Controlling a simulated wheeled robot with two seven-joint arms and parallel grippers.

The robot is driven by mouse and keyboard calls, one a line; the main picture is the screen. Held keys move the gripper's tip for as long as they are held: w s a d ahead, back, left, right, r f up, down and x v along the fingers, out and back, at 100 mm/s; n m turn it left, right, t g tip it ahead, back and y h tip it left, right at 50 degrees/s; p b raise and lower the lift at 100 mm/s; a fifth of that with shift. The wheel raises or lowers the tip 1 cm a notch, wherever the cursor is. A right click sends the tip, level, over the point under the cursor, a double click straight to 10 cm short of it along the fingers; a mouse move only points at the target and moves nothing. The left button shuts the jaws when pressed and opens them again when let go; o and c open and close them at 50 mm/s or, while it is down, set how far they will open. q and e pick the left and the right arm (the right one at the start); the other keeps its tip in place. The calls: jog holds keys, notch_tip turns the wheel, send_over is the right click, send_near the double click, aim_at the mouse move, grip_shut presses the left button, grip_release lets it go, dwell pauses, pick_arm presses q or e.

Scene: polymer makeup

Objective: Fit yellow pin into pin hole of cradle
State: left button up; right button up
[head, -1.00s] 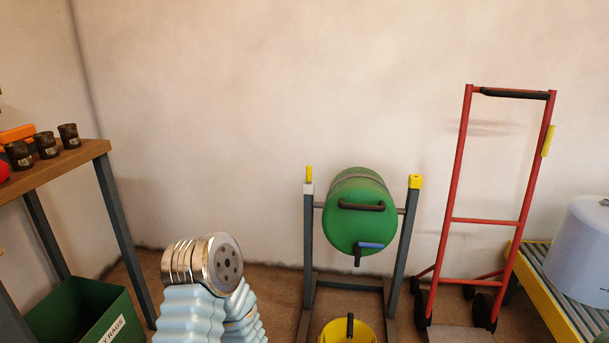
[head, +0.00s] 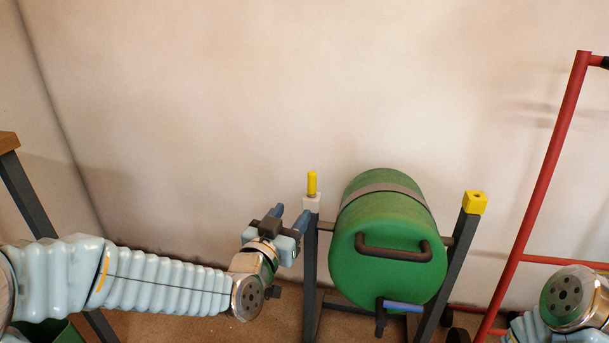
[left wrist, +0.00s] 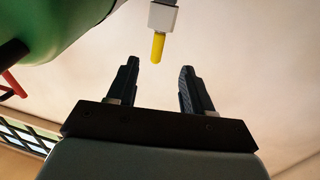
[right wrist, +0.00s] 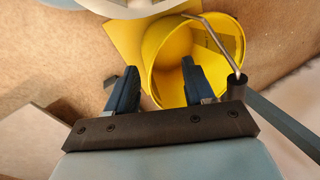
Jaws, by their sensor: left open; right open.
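The yellow pin (head: 311,183) stands upright in a pale block (head: 311,203) on top of the cradle's left post. In the left wrist view the pin (left wrist: 158,48) shows upside down, beyond and between the fingertips. My left gripper (head: 292,221) is open and empty, just left of that post and a little below the pin. The cradle (head: 457,252) holds a green drum (head: 388,265) with a dark handle. A yellow block (head: 475,202) with a dark hole in its top caps the right post. My right gripper (right wrist: 160,75) is open and empty in the right wrist view.
A yellow bucket (right wrist: 215,50) with a metal handle lies ahead of my right gripper. A red hand truck (head: 545,170) stands right of the cradle. The wall behind is bare.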

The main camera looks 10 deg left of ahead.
aim_at(311, 187)
pick_arm(q)
jog(key=w, duration=0.4)
jog(key=w+d, duration=0.1)
jog(key=w, duration=0.4)
jog(key=w+d, duration=0.1)
jog(key=w, duration=0.4)
jog(key=shift+d+r+p, duration=0.2)
jog(key=shift+p, duration=0.15)
jog(key=shift+c, duration=0.5)
grip_shut()
